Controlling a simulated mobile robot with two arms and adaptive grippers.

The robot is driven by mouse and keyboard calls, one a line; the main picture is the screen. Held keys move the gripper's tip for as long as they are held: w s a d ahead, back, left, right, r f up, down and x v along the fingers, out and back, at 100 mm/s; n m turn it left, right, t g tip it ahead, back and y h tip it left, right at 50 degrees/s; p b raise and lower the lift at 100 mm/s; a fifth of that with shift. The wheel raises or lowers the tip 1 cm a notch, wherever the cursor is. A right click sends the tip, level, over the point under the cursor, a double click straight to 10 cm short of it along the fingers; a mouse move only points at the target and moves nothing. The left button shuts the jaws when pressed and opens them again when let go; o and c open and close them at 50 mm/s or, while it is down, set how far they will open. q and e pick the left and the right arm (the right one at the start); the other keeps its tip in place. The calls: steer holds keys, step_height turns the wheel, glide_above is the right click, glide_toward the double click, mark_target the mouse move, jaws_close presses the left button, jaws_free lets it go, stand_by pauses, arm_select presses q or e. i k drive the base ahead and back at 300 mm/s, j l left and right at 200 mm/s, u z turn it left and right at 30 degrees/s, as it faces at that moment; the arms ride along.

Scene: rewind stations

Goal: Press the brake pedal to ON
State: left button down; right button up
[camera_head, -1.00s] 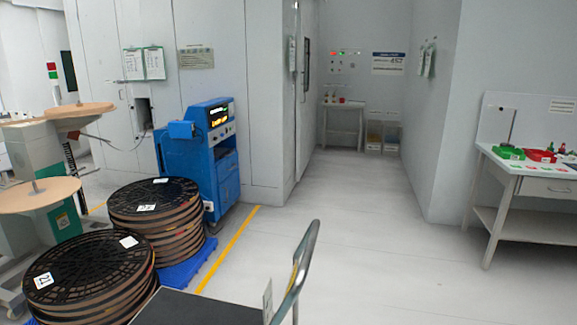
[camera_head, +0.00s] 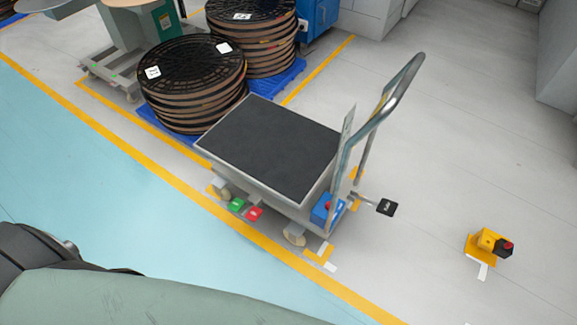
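A platform cart with a black deck (camera_head: 270,146) and a grey upright handle (camera_head: 397,92) stands in the middle. Low on its near side are a green pedal (camera_head: 237,204) and a red pedal (camera_head: 255,214), side by side. A black labelled plate (camera_head: 387,207) sticks out on a short rod at the handle end, beside a blue box (camera_head: 326,208) with a red top part. Which of these is the brake pedal, and its ON or OFF setting, I cannot read. Neither gripper is in view.
Two stacks of dark reels (camera_head: 192,85) stand on blue pallets behind the cart. A yellow box with a red button (camera_head: 490,242) sits on the floor at right. Yellow floor lines (camera_head: 160,172) border a clear blue floor area (camera_head: 95,195). Grey floor right of the cart is mostly open.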

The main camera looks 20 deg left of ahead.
mark_target(246, 210)
steer(key=u, duration=1.15)
